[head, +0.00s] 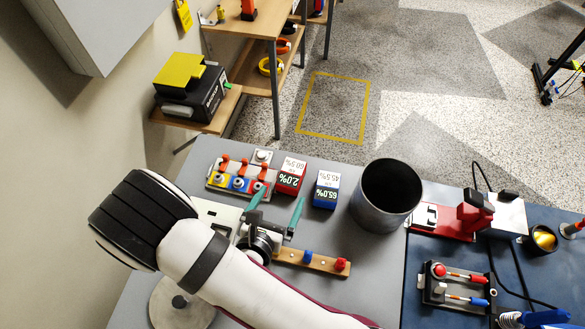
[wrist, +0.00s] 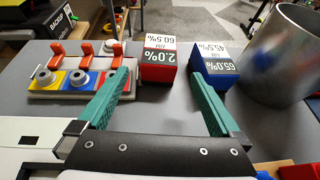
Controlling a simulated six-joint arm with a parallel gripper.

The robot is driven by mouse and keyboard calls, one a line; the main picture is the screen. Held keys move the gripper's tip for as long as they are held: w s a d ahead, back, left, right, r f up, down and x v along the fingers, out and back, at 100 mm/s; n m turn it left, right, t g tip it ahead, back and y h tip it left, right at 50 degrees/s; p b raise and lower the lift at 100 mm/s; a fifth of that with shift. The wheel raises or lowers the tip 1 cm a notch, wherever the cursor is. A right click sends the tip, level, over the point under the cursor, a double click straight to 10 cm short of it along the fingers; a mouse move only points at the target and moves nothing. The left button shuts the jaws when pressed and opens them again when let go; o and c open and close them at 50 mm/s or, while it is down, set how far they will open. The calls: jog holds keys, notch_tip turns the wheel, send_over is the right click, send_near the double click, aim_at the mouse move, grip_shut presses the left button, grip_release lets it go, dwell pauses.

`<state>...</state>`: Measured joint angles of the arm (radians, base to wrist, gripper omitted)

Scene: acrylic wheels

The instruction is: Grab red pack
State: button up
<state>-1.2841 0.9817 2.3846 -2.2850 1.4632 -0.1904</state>
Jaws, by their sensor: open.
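In the wrist view the red pack (wrist: 159,62) is straight ahead, just beyond the fingertips and nearer the left finger's tip. My gripper (head: 277,200) is open, with two teal fingers apart and nothing between them. In the wrist view my gripper (wrist: 161,78) points toward the red pack, and the right finger's tip is close to a blue pack. I cannot tell the exact gap to either pack.
The blue pack (head: 326,190), marked 65.0%, stands just right of the red one. A dark metal bin (head: 385,195) is further right. A switch panel (head: 238,182) with red levers is to the left. A wooden strip (head: 312,262) with coloured knobs lies nearer.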

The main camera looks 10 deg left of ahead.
aim_at(286, 188)
jog(key=x, duration=0.7)
jog(key=shift+w+f, duration=0.15)
jog(key=shift+w, duration=0.25)
grip_shut()
